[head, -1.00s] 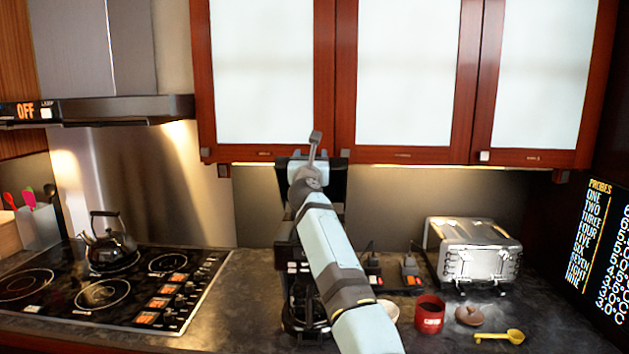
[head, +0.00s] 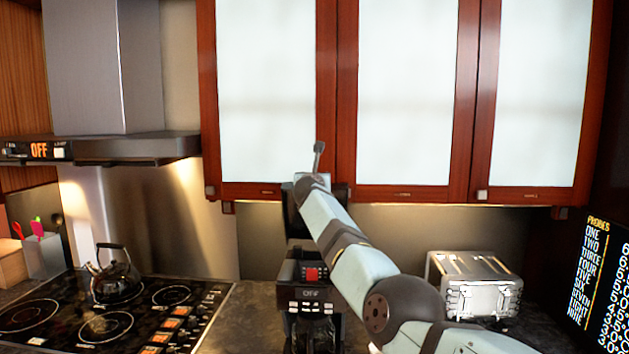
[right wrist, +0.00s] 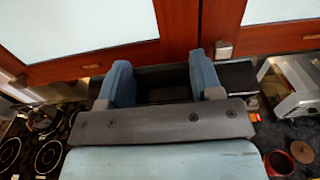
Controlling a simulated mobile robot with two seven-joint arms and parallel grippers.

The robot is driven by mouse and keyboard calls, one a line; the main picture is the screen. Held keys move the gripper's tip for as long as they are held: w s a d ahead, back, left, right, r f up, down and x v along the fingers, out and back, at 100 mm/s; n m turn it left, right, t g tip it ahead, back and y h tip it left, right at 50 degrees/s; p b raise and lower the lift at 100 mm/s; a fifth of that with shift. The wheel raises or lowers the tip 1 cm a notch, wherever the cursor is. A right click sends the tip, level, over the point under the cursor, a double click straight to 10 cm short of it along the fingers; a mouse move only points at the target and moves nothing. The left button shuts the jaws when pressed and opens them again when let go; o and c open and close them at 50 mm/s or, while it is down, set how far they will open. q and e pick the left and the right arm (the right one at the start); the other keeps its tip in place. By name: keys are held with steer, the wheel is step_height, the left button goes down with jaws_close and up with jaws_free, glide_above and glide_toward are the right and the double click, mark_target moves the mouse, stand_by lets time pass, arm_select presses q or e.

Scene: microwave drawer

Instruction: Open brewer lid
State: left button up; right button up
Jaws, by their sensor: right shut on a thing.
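Exact finger contact is hard to see. My left gripper is not in view.
Wooden cupboards (head: 405,192) with pale panels hang close above the brewer. A steel toaster (head: 475,285) stands to the right. A stove with a kettle (head: 113,272) is on the left. A red mug (right wrist: 279,163) and a brown lid (right wrist: 303,152) lie on the right counter.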

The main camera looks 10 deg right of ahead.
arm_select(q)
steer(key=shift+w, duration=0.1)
arm_select(e)
steer(key=shift+r, duration=0.3)
steer(key=o, duration=1.2)
steer(key=shift+o, duration=0.4)
steer(key=shift+s+a, duration=0.1)
steer(key=shift+s, duration=0.05)
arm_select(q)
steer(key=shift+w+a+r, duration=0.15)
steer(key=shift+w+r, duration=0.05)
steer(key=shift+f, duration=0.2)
arm_select(e)
steer(key=shift+a+f, duration=0.1)
arm_select(q)
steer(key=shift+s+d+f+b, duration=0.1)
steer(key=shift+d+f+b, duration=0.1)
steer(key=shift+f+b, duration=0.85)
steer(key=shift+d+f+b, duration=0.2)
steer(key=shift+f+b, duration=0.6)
steer(key=shift+b, duration=0.4)
arm_select(e)
steer(key=v, duration=1.4)
